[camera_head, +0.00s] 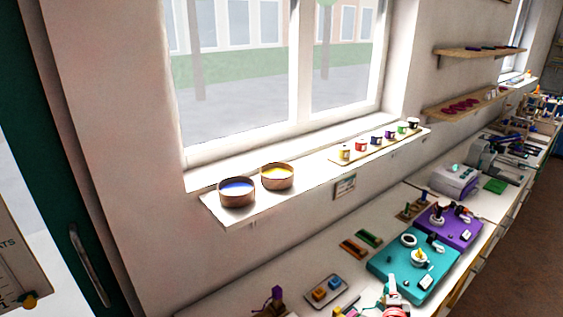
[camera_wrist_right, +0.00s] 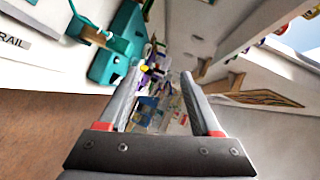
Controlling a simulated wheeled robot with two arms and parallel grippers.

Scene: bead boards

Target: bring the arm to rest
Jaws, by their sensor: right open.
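My right gripper shows at the bottom of the head view (camera_head: 393,294), small and cut off by the lower edge, near the front of the teal board (camera_head: 385,265). In the right wrist view its two grey fingers stand apart with a gap between them (camera_wrist_right: 162,85). Nothing is held between them. The teal board also shows at the upper left of the wrist view (camera_wrist_right: 108,62), beyond the left finger. My left gripper is not in view.
A purple board (camera_head: 462,232) lies beyond the teal one on the white counter. A small tray (camera_head: 342,283) with blue and orange blocks lies left of it. Two round bowls (camera_head: 237,203) (camera_head: 290,186) and a row of small cups stand on the window sill (camera_head: 315,178).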

